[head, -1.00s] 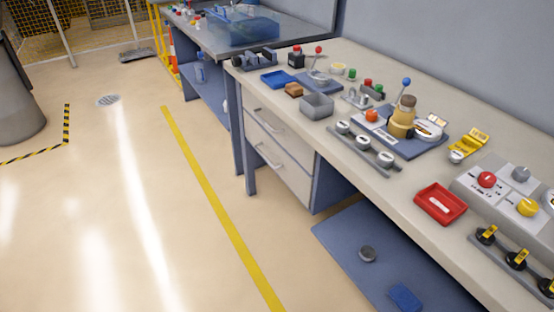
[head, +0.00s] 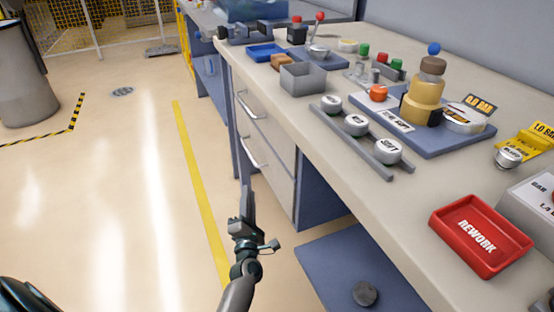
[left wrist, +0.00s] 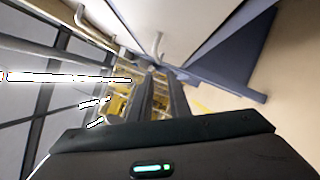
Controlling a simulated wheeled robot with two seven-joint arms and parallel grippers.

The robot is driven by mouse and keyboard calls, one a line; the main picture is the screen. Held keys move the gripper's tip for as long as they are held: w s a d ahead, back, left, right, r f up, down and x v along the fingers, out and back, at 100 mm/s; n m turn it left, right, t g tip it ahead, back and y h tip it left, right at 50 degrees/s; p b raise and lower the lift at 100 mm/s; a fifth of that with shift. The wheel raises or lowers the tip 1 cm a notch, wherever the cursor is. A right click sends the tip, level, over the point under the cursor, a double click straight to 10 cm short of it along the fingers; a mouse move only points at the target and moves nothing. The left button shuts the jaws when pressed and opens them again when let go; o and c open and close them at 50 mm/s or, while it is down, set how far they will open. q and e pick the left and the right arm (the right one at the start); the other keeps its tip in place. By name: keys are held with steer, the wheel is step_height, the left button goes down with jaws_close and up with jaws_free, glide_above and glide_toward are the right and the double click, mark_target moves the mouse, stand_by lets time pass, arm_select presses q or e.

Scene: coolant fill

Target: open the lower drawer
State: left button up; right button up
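The lower drawer (head: 268,180) is a pale front under the workbench, flush with the cabinet, with a curved metal handle (head: 250,155). The upper drawer (head: 270,128) above it also looks closed. My left gripper (head: 246,205) points up and forward, just below and in front of the lower handle, apart from it and empty. In the left wrist view its dark fingers (left wrist: 161,95) stand with a narrow gap between them. A curved metal handle (left wrist: 157,45) shows beyond the fingertips there. My right gripper is not in view.
The workbench top (head: 330,165) holds a grey bin (head: 303,79), a rail of labelled buttons (head: 357,125) and a red REWORK tray (head: 480,235). A blue lower shelf (head: 350,262) lies right of the drawers. The floor left of the drawers is clear, with a yellow line (head: 197,175).

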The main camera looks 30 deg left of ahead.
mark_target(248, 151)
arm_select(q)
steer(key=shift+w+a+r+n+y, duration=0.1)
steer(key=shift+w+r+n+y, duration=0.2)
steer(key=shift+n+y, duration=0.15)
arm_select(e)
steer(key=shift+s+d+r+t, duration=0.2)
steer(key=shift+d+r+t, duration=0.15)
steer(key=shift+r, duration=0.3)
